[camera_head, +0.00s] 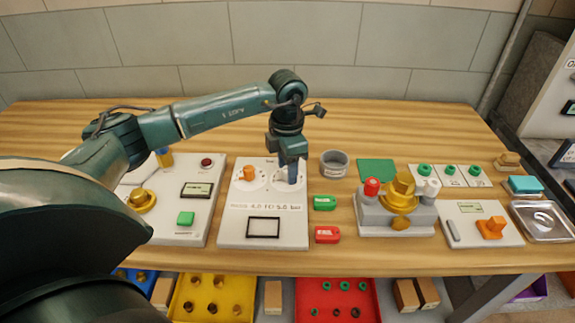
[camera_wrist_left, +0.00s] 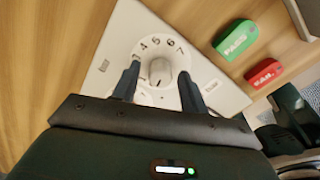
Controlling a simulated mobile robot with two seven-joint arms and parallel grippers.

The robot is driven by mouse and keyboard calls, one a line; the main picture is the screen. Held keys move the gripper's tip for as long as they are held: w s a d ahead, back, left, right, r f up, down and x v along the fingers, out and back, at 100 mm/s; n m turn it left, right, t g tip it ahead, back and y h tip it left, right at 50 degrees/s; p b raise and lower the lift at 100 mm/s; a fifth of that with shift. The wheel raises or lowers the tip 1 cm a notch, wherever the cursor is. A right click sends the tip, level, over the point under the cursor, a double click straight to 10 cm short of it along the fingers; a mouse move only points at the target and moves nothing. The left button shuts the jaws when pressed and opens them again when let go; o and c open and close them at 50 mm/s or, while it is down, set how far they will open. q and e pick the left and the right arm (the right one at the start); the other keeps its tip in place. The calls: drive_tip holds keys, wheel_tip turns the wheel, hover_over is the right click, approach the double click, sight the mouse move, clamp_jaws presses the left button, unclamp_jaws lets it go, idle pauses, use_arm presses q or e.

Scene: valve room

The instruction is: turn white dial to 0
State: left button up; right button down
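The white dial (camera_wrist_left: 160,70) is a round knob on a white scale plate with printed numbers, of which 4, 5, 6 and 7 read clearly in the left wrist view. Its pointer direction is hard to tell. It sits at the right of a white panel (camera_head: 235,225); in the head view my gripper mostly covers it. My left gripper (camera_wrist_left: 160,88) is open, its two dark fingers on either side of the dial's knob, with gaps visible between. In the head view the left gripper (camera_head: 290,170) points down over the dial. My right gripper is not seen.
An orange knob (camera_head: 249,173) stands left of the dial on the same panel. A green PASS block (camera_head: 324,203) and a red FAIL block (camera_head: 327,234) lie to the right. A grey round dish (camera_head: 334,163) and a brass valve unit (camera_head: 400,195) stand farther right.

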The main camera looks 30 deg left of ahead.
use_arm(q)
drive_tip(key=shift+o, duration=0.2)
wheel_tip(320, 180, up, 13)
drive_tip(key=b, duration=0.1)
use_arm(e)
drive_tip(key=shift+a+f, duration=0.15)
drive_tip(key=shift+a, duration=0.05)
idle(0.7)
